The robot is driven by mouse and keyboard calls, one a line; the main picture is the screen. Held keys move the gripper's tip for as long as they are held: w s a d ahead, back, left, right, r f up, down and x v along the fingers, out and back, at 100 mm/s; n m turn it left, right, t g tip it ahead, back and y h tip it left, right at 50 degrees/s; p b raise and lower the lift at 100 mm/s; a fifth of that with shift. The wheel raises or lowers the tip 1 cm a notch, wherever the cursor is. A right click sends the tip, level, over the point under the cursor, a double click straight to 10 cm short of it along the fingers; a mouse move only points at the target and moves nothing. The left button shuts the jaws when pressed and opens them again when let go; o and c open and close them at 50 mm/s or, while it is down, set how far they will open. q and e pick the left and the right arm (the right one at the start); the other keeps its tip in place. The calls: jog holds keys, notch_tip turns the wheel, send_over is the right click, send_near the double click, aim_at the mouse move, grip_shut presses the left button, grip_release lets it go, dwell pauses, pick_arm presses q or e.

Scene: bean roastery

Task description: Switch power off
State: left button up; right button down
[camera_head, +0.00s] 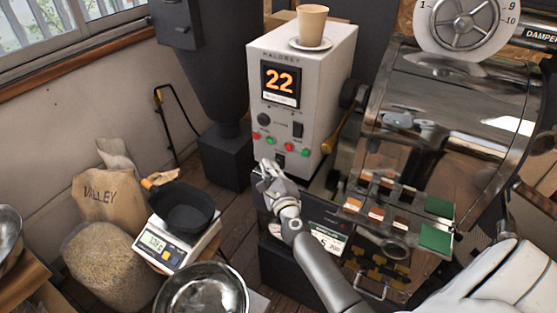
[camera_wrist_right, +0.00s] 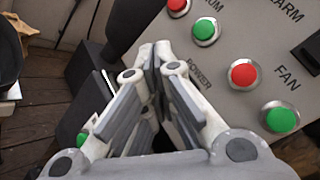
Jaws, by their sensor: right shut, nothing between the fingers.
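The light grey control box (camera_head: 340,80) stands upright with an orange "22" display (camera_head: 280,86). A row of red and green buttons runs across its lower front. Below them is a small dark switch (camera_head: 279,160). In the wrist view the word POWER (camera_wrist_right: 199,75) is printed on the panel (camera_wrist_right: 232,48), beside my fingers; the switch itself is mostly or wholly hidden there. My right gripper (camera_head: 265,168) is shut and empty, just left of and below the dark switch. In the wrist view its fingertips (camera_wrist_right: 155,55) come together; I cannot tell whether they touch the panel. My left gripper is out of view.
A paper cup (camera_head: 311,24) stands on a saucer on the box. The steel roaster drum (camera_head: 450,85) is right of it. A scale (camera_head: 178,254) with a black pan, a metal bowl (camera_head: 200,292) and a sack (camera_head: 108,195) are at left.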

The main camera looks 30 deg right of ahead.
jog(key=shift+d, duration=0.1)
dwell(0.3)
jog(key=shift+w+d, duration=0.2)
jog(key=shift+d, duration=0.1)
jog(key=shift+w+d+r, duration=0.1)
jog(key=shift+w+d, duration=0.05)
jog(key=shift+d, duration=0.1)
dwell(0.8)
jog(key=shift+s+a, duration=0.4)
jog(key=shift+a, duration=0.3)
jog(key=s+a, duration=0.1)
jog(key=a, duration=0.2)
jog(key=s+a, duration=0.1)
jog(key=shift+s+a+f, duration=0.15)
jog(key=shift+s+f, duration=0.15)
jog(key=shift+f, duration=0.1)
dwell(0.4)
